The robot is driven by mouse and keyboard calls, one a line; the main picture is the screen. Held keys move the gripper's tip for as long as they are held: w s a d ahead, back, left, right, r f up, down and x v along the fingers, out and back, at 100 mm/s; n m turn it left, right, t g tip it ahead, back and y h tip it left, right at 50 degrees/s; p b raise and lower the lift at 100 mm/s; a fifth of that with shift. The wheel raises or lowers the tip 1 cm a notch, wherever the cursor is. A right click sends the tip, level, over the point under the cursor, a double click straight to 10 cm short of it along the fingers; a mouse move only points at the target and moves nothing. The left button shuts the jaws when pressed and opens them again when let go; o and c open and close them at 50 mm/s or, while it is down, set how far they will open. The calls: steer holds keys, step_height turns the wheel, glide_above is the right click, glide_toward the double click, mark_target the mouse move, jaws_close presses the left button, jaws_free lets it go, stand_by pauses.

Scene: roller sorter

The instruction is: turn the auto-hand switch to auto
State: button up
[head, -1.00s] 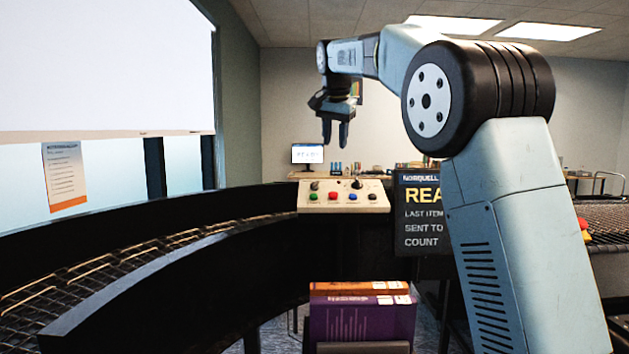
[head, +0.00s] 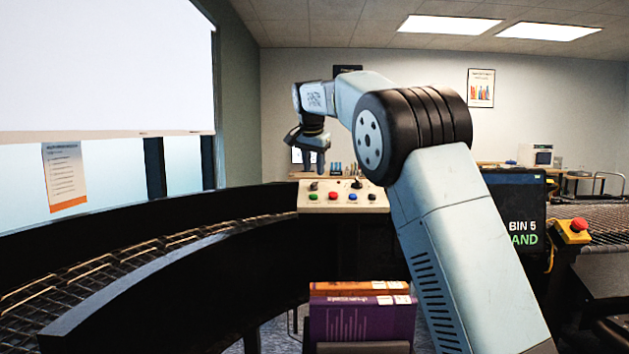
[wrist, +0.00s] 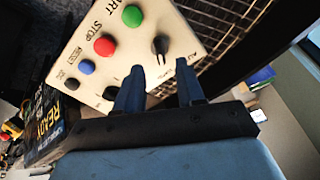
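The auto-hand switch is a small black knob (wrist: 160,46) near the green button on the pale control panel (wrist: 85,45) in the wrist view. Lettering starting "AU" is printed beside it, and the rest is hidden. I cannot tell which way the knob is set. In the head view the knob (head: 314,186) is at the upper left of the panel (head: 343,207). My gripper (wrist: 160,80) is open and empty, its fingertips a little short of the knob in the wrist picture. In the head view my gripper (head: 320,168) hangs above the panel's left part, apart from it.
The panel also carries green (wrist: 132,15), red (wrist: 104,45) and blue (wrist: 87,67) buttons and another black control (head: 357,184). A dark-walled curved roller conveyor (head: 150,255) runs at left. Purple and orange boxes (head: 360,318) stand in front. A dark screen (head: 515,210) is at right.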

mark_target(315, 182)
steer(key=shift+x, duration=2.6)
steer(key=shift+a, duration=0.1)
jaws_close()
